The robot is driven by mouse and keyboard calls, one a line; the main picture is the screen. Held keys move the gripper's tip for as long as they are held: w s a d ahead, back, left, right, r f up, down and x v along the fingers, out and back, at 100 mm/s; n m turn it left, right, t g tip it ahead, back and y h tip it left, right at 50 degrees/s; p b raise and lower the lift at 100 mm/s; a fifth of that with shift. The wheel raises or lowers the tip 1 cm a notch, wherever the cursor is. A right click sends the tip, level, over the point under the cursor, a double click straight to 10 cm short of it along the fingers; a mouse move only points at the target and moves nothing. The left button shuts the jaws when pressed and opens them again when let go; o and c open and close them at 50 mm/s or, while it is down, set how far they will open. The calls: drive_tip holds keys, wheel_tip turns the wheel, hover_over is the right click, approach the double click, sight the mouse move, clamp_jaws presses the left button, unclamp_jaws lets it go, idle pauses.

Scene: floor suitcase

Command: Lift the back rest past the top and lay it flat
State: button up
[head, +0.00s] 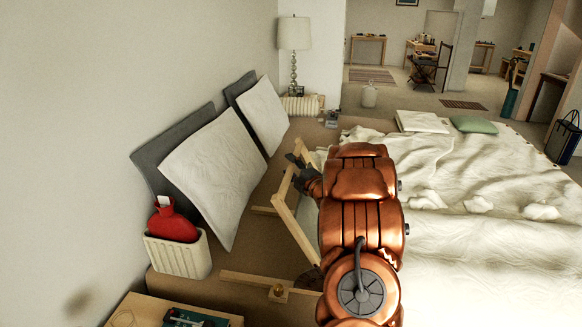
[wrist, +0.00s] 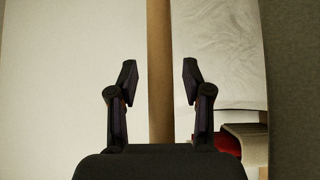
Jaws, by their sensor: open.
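The back rest is a pale wooden frame (head: 297,229) with a light panel, standing tilted on the bed; my arm covers much of it in the head view. Its base bars (head: 250,281) lie low on the bed. My gripper (head: 297,166) is at the upper part of the frame, with its fingers apart. In the wrist view a wooden bar (wrist: 160,70) runs upright through the gap of my open gripper (wrist: 159,80), with space on both sides. I cannot tell whether the bar lies fully between the fingers in depth.
White pillows (head: 214,164) and grey ones lean on the left wall. A red hot-water bottle (head: 173,222) sits in a ribbed cream holder (head: 180,256) at the near left. A rumpled cover (head: 480,250) fills the right of the bed. A lamp (head: 294,45) stands behind.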

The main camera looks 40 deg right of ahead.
drive_tip(key=shift+c, duration=0.5)
clamp_jaws()
